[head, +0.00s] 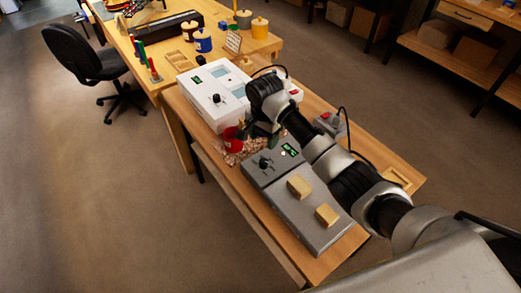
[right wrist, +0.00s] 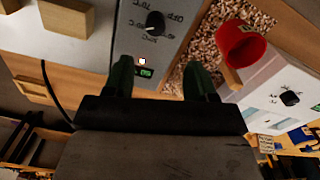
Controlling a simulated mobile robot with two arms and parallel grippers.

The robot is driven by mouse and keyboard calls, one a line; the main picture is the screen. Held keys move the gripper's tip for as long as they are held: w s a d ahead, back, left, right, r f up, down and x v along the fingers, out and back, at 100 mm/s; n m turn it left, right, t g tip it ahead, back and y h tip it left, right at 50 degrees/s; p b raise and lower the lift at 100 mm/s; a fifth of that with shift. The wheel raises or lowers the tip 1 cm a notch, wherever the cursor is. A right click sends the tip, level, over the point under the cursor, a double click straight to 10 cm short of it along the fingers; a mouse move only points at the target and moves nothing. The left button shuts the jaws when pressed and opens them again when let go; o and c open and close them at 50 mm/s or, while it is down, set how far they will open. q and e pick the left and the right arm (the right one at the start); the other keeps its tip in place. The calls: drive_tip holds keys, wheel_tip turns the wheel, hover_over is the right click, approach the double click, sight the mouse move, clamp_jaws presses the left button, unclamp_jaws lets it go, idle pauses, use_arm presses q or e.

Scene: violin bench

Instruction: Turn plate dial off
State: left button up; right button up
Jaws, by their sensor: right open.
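The grey plate (head: 309,209) lies on the bench and carries two wooden blocks. Its control panel (head: 255,172) at the far end has a black dial (head: 263,163) and a small lit green display (head: 289,150). My right gripper (head: 262,135) is just beyond the panel, open and empty. In the right wrist view my right gripper (right wrist: 157,78) has its two green fingers spread, with the display (right wrist: 146,72) between them. The dial (right wrist: 155,23) is ahead of the fingertips, apart from them. Its scale markings are too blurred to read. My left gripper is out of view.
A white box (head: 208,97) with its own black knob stands beyond the plate. A grey device with a red switch (head: 325,118) and cable sits to the right.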

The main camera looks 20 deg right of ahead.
sight(264, 161)
drive_tip(key=f, duration=0.1)
drive_tip(key=s+f, duration=0.1)
drive_tip(key=f, duration=0.2)
drive_tip(key=shift+s, duration=0.4)
drive_tip(key=f, duration=0.3)
drive_tip(key=shift+w+f, duration=0.15)
drive_tip(key=shift+w, duration=0.2)
wheel_tip(264, 161, down, 2)
drive_tip(key=shift+f, duration=0.1)
drive_tip(key=shift+c, duration=0.7)
drive_tip(key=c, duration=0.7)
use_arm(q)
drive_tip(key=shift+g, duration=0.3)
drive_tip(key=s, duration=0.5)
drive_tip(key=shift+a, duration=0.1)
use_arm(e)
drive_tip(key=shift+c, duration=0.4)
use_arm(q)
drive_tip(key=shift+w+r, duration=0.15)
